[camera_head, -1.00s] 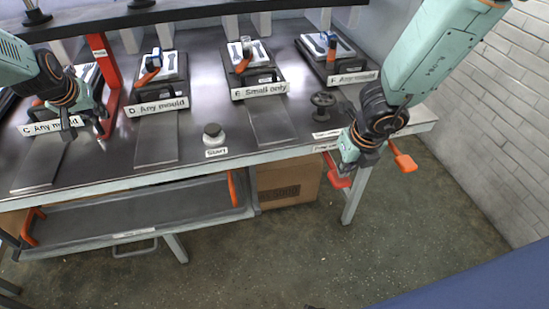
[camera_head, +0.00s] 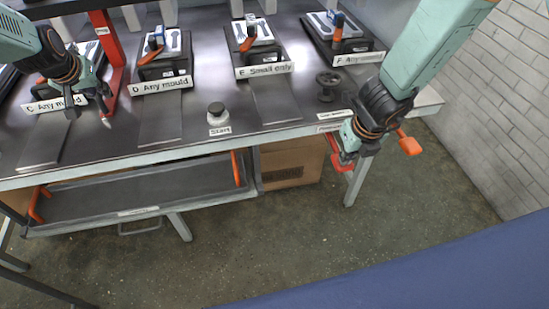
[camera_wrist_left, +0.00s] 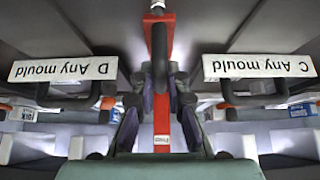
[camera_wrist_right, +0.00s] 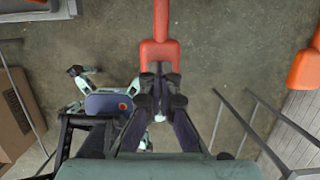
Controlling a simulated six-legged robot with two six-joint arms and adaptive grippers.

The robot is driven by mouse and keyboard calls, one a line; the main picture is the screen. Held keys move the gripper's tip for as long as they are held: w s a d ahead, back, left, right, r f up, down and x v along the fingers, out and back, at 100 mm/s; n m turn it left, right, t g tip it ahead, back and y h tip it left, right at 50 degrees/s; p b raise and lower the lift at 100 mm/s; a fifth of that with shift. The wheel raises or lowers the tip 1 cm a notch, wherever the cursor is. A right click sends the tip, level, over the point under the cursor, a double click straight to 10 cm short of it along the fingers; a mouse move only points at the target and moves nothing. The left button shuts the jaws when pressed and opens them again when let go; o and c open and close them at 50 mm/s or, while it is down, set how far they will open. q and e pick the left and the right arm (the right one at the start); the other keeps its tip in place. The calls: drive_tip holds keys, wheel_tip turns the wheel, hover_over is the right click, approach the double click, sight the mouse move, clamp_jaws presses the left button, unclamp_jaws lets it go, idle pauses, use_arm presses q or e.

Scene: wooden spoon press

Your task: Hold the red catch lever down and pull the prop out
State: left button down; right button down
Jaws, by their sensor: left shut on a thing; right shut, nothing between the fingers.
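The red post (camera_head: 107,48), which I take as the prop, stands on the bench under the dark beam. It also shows in the left wrist view (camera_wrist_left: 162,115). My left gripper (camera_head: 88,115) is shut around a dark upright handle (camera_wrist_left: 159,55) in front of this post. The red lever (camera_head: 340,158), which I take as the catch lever, sticks out below the bench's front edge at right. My right gripper (camera_wrist_right: 159,82) is shut and empty, its fingertips over the near end of the lever's red paddle (camera_wrist_right: 159,52). Firm contact cannot be told.
Mould stations with signs D (camera_head: 160,87) and E (camera_head: 264,70) line the bench. A Start button (camera_head: 217,115) and a black handwheel (camera_head: 329,83) sit near the front. An orange handle (camera_head: 408,143) is right of my right gripper. A cardboard box (camera_head: 290,163) is underneath.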

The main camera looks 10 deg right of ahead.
use_arm(q)
drive_tip(key=shift+w+r, duration=0.1)
drive_tip(key=shift+r, duration=0.1)
use_arm(e)
drive_tip(key=shift+s+x, duration=0.2)
drive_tip(key=shift+x, duration=0.65)
drive_tip(key=shift+s+x, duration=0.2)
drive_tip(key=shift+x, duration=0.65)
use_arm(q)
drive_tip(key=shift+s, duration=2.5)
use_arm(e)
drive_tip(key=shift+w+r+v, duration=0.1)
drive_tip(key=shift+w+v, duration=0.2)
drive_tip(key=shift+v, duration=1)
drive_tip(key=shift+w+r+v, duration=0.1)
drive_tip(key=shift+w+v, duration=0.25)
drive_tip(key=shift+v, duration=0.95)
drive_tip(key=shift+w+r+v, duration=0.1)
drive_tip(key=shift+w+v, duration=0.2)
drive_tip(key=shift+v, duration=1)
drive_tip(key=shift+f, duration=0.1)
use_arm(q)
drive_tip(key=c, duration=1.3)
unclamp_jaws()
drive_tip(key=shift+s, duration=0.1)
use_arm(e)
drive_tip(key=shift+s, duration=0.1)
use_arm(q)
drive_tip(key=o, duration=0.4)
drive_tip(key=shift+f, duration=0.15)
